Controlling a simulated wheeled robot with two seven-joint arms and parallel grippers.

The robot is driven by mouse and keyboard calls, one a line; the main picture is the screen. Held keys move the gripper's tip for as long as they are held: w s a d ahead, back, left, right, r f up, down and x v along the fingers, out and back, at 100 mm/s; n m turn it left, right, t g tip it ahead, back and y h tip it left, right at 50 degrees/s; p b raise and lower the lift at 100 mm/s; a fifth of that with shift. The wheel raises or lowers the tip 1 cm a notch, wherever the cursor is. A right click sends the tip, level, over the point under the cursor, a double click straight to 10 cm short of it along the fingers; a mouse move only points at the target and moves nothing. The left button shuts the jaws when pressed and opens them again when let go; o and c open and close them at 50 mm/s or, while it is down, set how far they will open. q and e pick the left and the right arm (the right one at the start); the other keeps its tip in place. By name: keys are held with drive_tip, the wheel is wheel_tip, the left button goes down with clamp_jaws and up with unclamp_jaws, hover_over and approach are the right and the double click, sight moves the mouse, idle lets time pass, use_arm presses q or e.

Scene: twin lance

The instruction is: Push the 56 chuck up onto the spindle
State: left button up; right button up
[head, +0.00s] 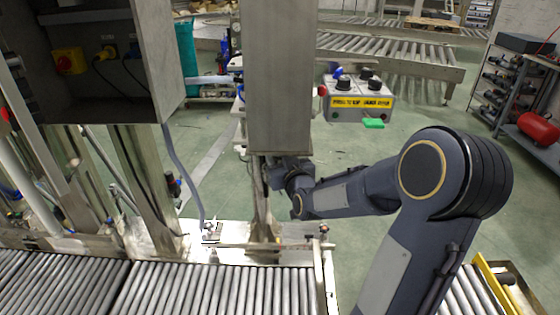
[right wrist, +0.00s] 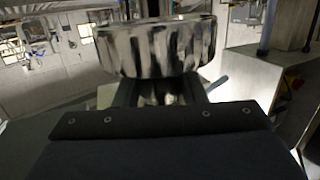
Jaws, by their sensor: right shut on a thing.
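A round, shiny metal chuck (right wrist: 155,48) fills the upper middle of the right wrist view. No number can be read on it. My right gripper (right wrist: 160,92) is shut on the chuck from below, with its dark fingers under and against it. In the head view my right gripper (head: 272,172) is small and partly hidden by a steel column, and the chuck cannot be made out. A narrow upright part (right wrist: 150,9) shows above the chuck at the picture's top edge; I cannot tell whether it is the spindle or touches the chuck. My left gripper is not in view.
The tall steel column (head: 280,80) stands close to my right gripper. A roller conveyor (head: 215,290) runs along the front. A control box (head: 358,99) with dark knobs is behind my arm. A cabinet (head: 100,70) hangs at upper left. Green floor (head: 400,140) is open behind.

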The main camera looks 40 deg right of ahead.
drive_tip(key=shift+r, duration=0.35)
drive_tip(key=o, duration=1.4)
drive_tip(key=shift+c, duration=0.2)
drive_tip(key=shift+f, duration=0.2)
drive_tip(key=v, duration=0.7)
drive_tip(key=shift+s+b, duration=0.3)
drive_tip(key=shift+s, duration=0.05)
drive_tip(key=shift+a+r, duration=0.2)
